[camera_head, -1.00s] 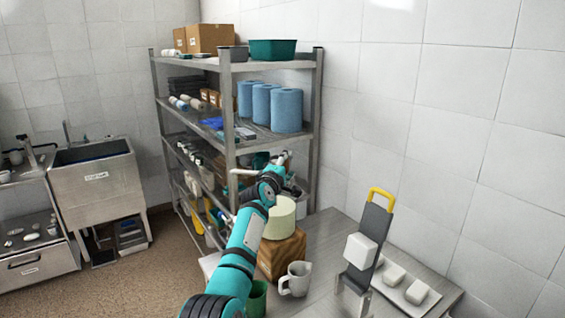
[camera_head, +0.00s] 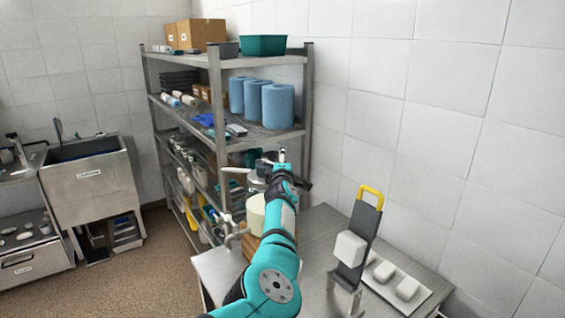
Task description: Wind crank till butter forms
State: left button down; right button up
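A cream-coloured drum (camera_head: 256,212) sits on a wooden block (camera_head: 250,246) on the steel table, partly hidden behind my teal arm. A pale metal bent piece (camera_head: 236,236) shows at the drum's left side; I cannot tell whether it is the crank. My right gripper is not in view.
A dark paddle with a yellow handle (camera_head: 369,196) leans upright with a white block (camera_head: 350,248) against it. A white tray (camera_head: 422,296) holds white blocks beside it. A metal shelf (camera_head: 217,110) stands behind; a sink (camera_head: 92,185) is at left.

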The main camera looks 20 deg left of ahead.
pick_arm(q)
jog(key=shift+w+r, duration=0.1)
jog(key=shift+r, duration=0.3)
